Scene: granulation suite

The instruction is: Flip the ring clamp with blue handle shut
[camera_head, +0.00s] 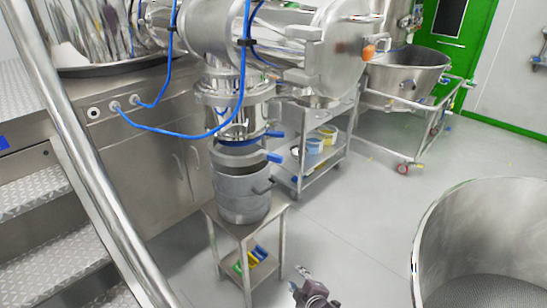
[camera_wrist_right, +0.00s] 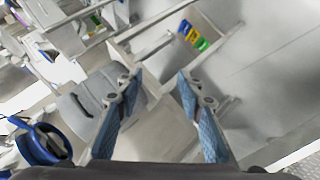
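A ring clamp (camera_head: 240,154) sits between the steel outlet above and the grey drum (camera_head: 242,192) below. Its blue handle (camera_head: 272,157) sticks out to the right; I cannot tell whether the clamp is fully closed. A second blue handle (camera_head: 275,134) shows just above it. My right gripper (camera_head: 312,292) is at the bottom of the head view, below and right of the drum, clear of the clamp. In the right wrist view its blue-padded fingers (camera_wrist_right: 160,85) are spread with nothing between them. A blue curved part (camera_wrist_right: 40,143) shows at the left there. My left gripper is out of view.
The drum stands on a small steel table (camera_head: 284,212) with colored items (camera_head: 250,260) on its lower shelf. A stair rail (camera_head: 85,165) crosses the left. A large steel bowl (camera_head: 485,235) is at right. A cart (camera_head: 325,155) stands behind. The floor between is clear.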

